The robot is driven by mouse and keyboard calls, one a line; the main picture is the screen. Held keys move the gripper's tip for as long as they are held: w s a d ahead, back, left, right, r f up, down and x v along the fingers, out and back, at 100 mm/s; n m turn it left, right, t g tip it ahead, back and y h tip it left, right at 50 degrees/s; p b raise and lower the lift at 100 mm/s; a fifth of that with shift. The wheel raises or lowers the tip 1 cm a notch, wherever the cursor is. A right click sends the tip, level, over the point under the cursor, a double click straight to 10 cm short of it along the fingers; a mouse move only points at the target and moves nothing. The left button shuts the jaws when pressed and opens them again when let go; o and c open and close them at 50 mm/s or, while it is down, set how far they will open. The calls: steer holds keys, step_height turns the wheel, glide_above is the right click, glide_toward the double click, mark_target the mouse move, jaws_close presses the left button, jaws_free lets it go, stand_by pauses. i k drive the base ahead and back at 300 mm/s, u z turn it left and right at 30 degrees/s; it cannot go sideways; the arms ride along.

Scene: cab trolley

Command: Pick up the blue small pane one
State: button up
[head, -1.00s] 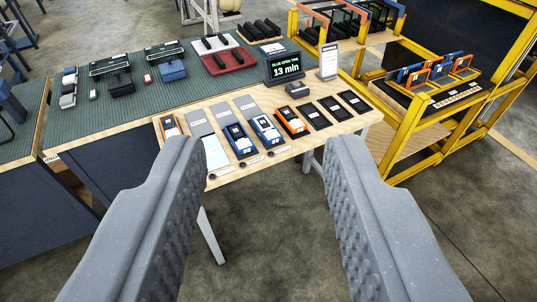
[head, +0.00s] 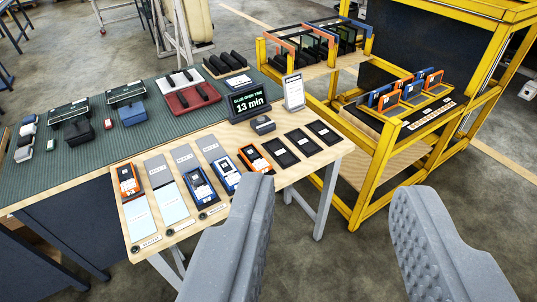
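Which one the task means I cannot tell, and the frames partly hide one another. My gripper (head: 335,190) is open and empty, its grey fingers wide apart in the foreground. It is apart from the panes, which appear beyond and above the fingertips.
Larger orange and blue framed panes (head: 318,46) stand on the upper shelf. A wooden table (head: 225,134) holds orange and blue blocks, grey and black plates, and a sign (head: 247,103) reading 13 min. A green-topped bench (head: 92,160) is at the left. Floor is open at lower right.

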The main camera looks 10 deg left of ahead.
mark_target(229, 173)
steer(key=z, duration=0.3)
steer(key=i, duration=0.95)
steer(key=z, duration=0.05)
